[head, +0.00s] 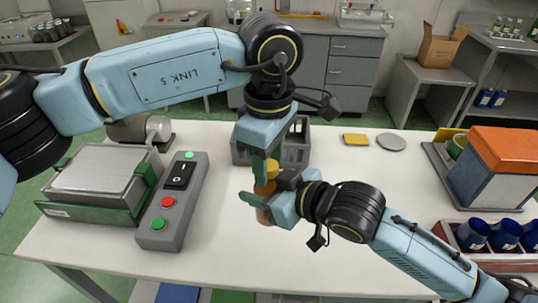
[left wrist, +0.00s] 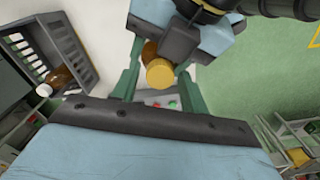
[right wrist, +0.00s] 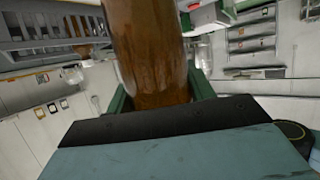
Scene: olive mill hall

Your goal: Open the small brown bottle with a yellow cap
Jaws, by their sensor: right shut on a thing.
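The small brown bottle (right wrist: 150,50) is upright in my right gripper (head: 262,208), which is shut on its body above the white table. Its yellow cap (left wrist: 160,74) is on top and also shows in the head view (head: 265,188). My left gripper (left wrist: 158,82) points down from above, with its two green fingers on either side of the cap. In the left wrist view the fingers look apart, with a gap beside the cap, so it is open around it. The bottle's lower part is mostly hidden by my right gripper in the head view.
A grey crate (head: 242,153) stands just behind the grippers; another brown bottle with a white cap (left wrist: 55,80) shows in it. A control box with buttons (head: 171,205) and a scale-like device (head: 95,185) stand left. An orange-topped box (head: 500,150) and blue cups (head: 474,234) stand right. The table front is clear.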

